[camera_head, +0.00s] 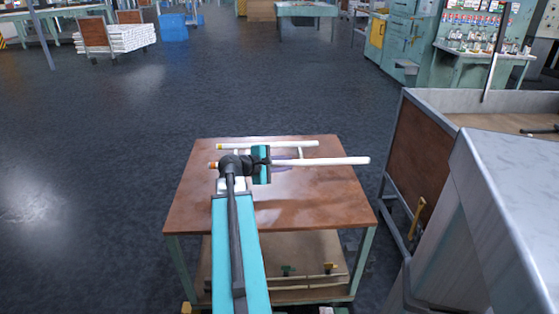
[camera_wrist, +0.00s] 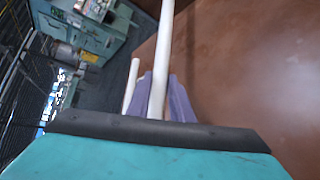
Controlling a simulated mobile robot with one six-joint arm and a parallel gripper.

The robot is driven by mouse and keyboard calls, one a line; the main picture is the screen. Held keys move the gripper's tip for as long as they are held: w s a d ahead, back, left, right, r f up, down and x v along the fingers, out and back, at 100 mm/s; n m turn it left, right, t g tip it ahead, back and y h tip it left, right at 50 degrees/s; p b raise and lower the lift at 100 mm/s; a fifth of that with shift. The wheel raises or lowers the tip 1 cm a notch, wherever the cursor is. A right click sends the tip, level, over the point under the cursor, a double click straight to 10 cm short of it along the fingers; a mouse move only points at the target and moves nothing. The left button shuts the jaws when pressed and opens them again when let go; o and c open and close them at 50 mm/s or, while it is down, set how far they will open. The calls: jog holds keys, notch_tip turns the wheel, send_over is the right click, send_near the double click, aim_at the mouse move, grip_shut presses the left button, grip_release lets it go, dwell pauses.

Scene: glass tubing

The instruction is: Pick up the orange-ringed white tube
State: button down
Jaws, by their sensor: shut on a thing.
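The orange-ringed white tube (camera_head: 335,161) extends left to right over the brown table, with its orange band at the left end. My gripper (camera_head: 284,162) is at its middle part and shut on it. In the wrist view the tube (camera_wrist: 164,45) passes between the two purple fingers of my gripper (camera_wrist: 163,92). A second white tube (camera_head: 270,145), with a yellow end at left, lies just behind it, roughly parallel. It shows left of the fingers in the wrist view (camera_wrist: 130,86). My wrist hides part of the held tube. I cannot tell whether it is clear of its support.
The brown table (camera_head: 310,205) is mostly bare in front of the tubes. A small pale upright (camera_head: 300,152) shows between the tubes. A grey-edged cart (camera_head: 425,150) stands close at the right. Open floor (camera_head: 90,150) lies to the left.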

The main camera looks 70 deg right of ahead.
jog(key=shift+s+a, duration=0.35)
jog(key=shift+s, duration=0.1)
dwell(0.5)
